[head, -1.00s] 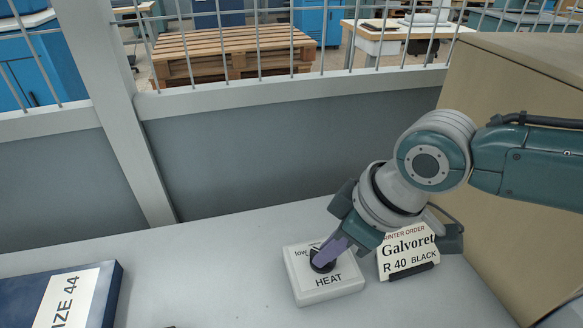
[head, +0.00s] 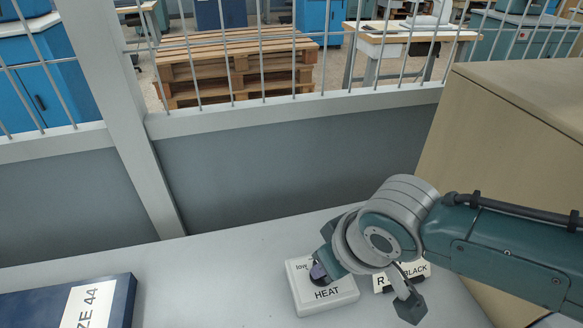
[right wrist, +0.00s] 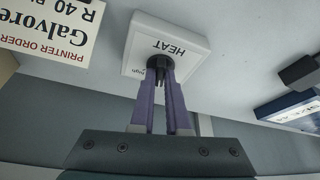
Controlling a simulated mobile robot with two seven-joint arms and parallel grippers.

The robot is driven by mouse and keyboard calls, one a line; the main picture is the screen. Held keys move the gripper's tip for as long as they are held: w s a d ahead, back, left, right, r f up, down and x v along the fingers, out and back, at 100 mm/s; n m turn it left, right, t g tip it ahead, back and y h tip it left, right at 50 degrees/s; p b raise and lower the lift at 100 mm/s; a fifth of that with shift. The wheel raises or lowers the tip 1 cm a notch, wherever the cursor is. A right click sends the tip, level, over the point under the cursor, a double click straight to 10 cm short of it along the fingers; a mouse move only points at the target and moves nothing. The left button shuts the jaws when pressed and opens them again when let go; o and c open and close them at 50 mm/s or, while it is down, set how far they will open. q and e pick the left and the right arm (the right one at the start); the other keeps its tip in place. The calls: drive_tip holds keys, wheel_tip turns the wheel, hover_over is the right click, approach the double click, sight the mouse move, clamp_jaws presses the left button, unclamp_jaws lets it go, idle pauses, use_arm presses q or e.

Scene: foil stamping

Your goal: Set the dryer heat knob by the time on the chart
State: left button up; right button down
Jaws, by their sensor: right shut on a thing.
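The white heat control box (head: 327,294), marked HEAT and "low", sits on the grey table. It also shows in the right wrist view (right wrist: 193,54), where part of the word "high" can be read. Its dark round knob (right wrist: 150,50) is on the top face. My right gripper (head: 322,272) is at the box, its purple fingers shut on the knob; in the right wrist view both fingers reach to the knob. The chart with times is not in view.
A printer order card (head: 384,280) stands right of the box, partly behind my right arm. A dark blue box (head: 120,300) lies at the left front. A tan box (head: 500,120) stands at the right. A grey wall with wire fence closes the back.

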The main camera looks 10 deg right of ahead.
drive_tip(key=m, duration=0.1)
drive_tip(key=m+h, duration=0.1)
drive_tip(key=shift+a+m+p, duration=0.25)
drive_tip(key=shift+m+p, duration=0.15)
drive_tip(key=m+h, duration=0.1)
drive_tip(key=m, duration=0.1)
drive_tip(key=shift+m, duration=0.4)
drive_tip(key=m+h+b, duration=0.1)
drive_tip(key=m, duration=0.1)
drive_tip(key=shift+a+f+m, duration=0.1)
drive_tip(key=shift+a+m, duration=0.05)
drive_tip(key=shift+m, duration=0.15)
drive_tip(key=shift+w+m+g+h+b, duration=0.1)
drive_tip(key=shift+m+g+h+b, duration=0.45)
drive_tip(key=shift+m+b, duration=1.05)
drive_tip(key=shift+m+h, duration=0.25)
drive_tip(key=shift+m, duration=0.25)
drive_tip(key=c, duration=0.9)
unclamp_jaws()
